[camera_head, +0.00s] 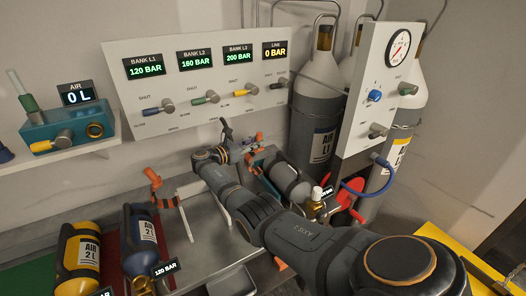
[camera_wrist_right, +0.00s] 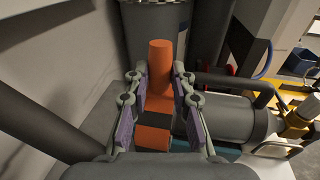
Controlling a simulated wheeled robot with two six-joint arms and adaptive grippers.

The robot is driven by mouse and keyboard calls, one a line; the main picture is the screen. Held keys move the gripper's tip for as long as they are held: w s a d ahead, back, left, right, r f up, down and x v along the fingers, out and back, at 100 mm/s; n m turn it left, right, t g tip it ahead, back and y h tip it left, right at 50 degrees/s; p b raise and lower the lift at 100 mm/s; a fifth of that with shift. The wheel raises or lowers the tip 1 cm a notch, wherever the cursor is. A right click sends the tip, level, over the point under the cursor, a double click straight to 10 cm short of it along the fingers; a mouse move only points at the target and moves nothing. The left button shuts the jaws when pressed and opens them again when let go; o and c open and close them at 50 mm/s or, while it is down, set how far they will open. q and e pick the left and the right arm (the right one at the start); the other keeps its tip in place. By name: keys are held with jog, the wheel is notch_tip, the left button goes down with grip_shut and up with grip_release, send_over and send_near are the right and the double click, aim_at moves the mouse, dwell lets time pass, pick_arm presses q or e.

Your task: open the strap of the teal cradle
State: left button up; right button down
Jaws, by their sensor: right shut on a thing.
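The teal cradle (camera_wrist_right: 233,154) shows as a small teal patch below a grey cylinder (camera_wrist_right: 228,118) in the wrist view. In the head view the cylinder (camera_head: 291,182) lies in it, partly hidden by my right arm. The cradle's orange strap (camera_wrist_right: 160,62) stands up between the fingers of my right gripper (camera_wrist_right: 160,95), with more orange below. In the head view my right gripper (camera_head: 240,142) is at the cradle's far left end, by the orange strap piece (camera_head: 259,137). It is shut on the strap. My left gripper is not in view.
A yellow cylinder (camera_head: 80,252) and a dark blue cylinder (camera_head: 140,240) lie at the front left. Another orange strap (camera_head: 154,179) stands near them. The gauge panel (camera_head: 200,80) is behind, and tall grey cylinders (camera_head: 316,105) stand close behind the cradle. A blue hose (camera_head: 368,188) curves at right.

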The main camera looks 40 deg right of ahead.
jog(key=shift+w+a+f+n+h+b, duration=0.3)
jog(key=shift+a+h+b, duration=0.45)
jog(key=shift+b, duration=0.65)
jog(key=shift+w+a+f+m+h+b, duration=0.1)
jog(key=shift+a+f+h+b, duration=0.25)
jog(key=shift+a+h+b, duration=0.75)
jog(key=shift+w+a+f+n+h+b, duration=0.2)
jog(key=shift+a+f+b, duration=0.3)
jog(key=shift+b, duration=1.25)
jog(key=shift+a+r, duration=0.1)
jog(key=shift+r, duration=0.05)
jog(key=c, duration=1.1)
grip_release()
jog(key=shift+c, duration=0.2)
jog(key=shift+r, duration=0.1)
notch_tip(320, 180, up, 10)
